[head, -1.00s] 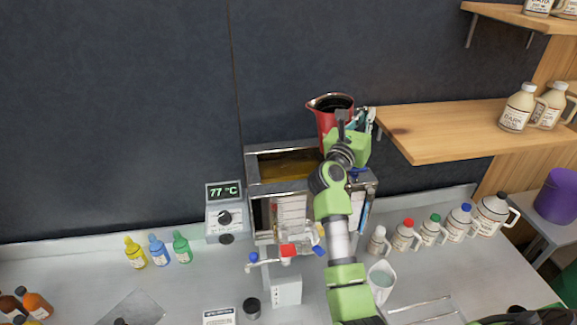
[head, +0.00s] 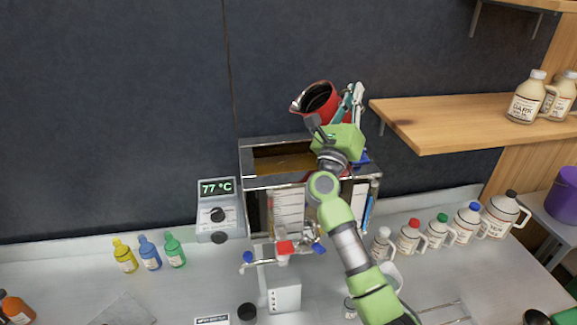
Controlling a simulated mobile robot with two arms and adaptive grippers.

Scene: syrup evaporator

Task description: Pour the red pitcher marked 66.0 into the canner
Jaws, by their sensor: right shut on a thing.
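The red pitcher (head: 322,100) is held above the right part of the metal canner (head: 258,182), tilted with its spout to the left. Dark liquid shows inside its mouth; no stream is visible. No marking can be read on it. My right gripper (head: 343,112) is shut on the pitcher from its right side, and my green arm hides part of the canner's front. The canner's open top shows amber-brown liquid. A valve with a red part and blue knobs sits at its front. My left gripper is not in view.
A thermometer box (head: 216,208) reading 77 °C stands left of the canner. Yellow, blue and green small bottles (head: 149,252) stand further left. Several capped jugs (head: 440,232) stand right. A wooden shelf (head: 450,122) juts out close to the right of the pitcher.

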